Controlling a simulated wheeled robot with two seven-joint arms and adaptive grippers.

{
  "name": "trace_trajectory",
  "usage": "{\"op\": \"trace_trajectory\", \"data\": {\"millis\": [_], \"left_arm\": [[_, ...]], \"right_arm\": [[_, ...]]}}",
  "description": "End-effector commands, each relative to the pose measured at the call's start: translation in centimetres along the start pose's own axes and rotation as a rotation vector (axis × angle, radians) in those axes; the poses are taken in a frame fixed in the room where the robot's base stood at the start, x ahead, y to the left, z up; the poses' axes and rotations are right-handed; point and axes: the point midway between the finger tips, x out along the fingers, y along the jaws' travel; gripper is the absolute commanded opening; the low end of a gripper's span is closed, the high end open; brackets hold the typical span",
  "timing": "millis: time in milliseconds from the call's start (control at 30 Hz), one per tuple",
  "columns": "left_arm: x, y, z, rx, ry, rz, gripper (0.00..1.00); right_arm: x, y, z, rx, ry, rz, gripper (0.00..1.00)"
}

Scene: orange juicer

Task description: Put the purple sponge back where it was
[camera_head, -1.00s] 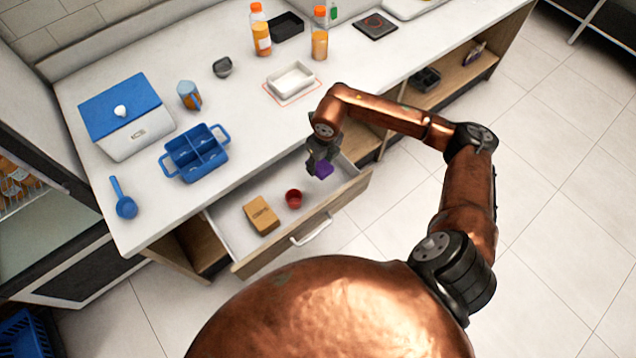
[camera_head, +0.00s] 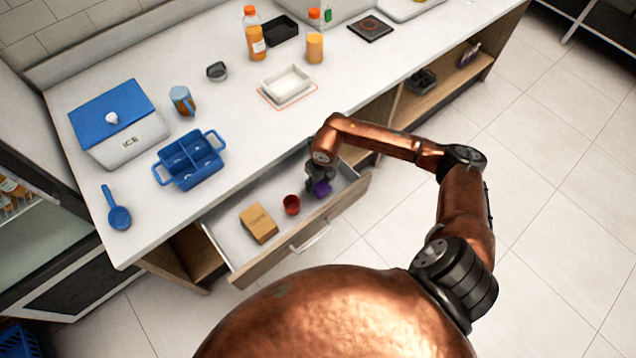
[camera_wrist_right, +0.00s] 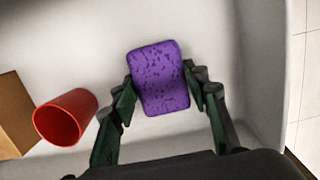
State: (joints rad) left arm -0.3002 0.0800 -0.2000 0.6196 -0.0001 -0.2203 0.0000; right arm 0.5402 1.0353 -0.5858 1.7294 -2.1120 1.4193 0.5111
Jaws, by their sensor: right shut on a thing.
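The purple sponge (camera_head: 322,188) is at the right end of the open drawer (camera_head: 226,226), and it also shows in the right wrist view (camera_wrist_right: 160,78). My right gripper (camera_head: 318,184) is shut on the sponge, with a finger on each side of it in the right wrist view (camera_wrist_right: 160,90). The sponge is inside the drawer's walls. I cannot tell whether it touches the drawer floor. My left gripper is not in view.
The counter above holds a blue divided caddy (camera_head: 190,160), a blue-lidded ice box (camera_head: 120,125), a blue scoop (camera_head: 118,214) and a white tray (camera_head: 287,84).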

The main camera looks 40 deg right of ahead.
Motion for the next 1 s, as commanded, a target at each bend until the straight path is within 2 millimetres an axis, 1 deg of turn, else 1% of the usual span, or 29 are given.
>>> {"op": "trace_trajectory", "data": {"millis": [167, 200, 433, 767, 867, 1000], "left_arm": [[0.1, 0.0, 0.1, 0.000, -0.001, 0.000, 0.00], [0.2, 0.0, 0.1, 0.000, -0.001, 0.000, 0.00], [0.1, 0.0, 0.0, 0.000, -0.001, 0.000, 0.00], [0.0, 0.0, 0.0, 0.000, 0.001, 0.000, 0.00], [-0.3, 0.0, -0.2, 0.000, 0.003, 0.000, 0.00], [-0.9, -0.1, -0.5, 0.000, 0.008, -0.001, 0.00]], "right_arm": [[0.3, 0.0, 0.0, 0.000, 0.000, 0.000, 0.20], [0.3, 0.0, 0.0, 0.000, 0.000, 0.000, 0.43], [0.2, 0.0, 0.0, 0.000, 0.000, 0.000, 0.59], [-0.1, 0.0, 0.0, 0.000, -0.001, 0.000, 0.60], [-1.0, 0.0, 0.1, -0.001, -0.002, -0.001, 0.60], [-3.6, -0.1, 0.1, -0.002, -0.005, -0.001, 0.60]]}}
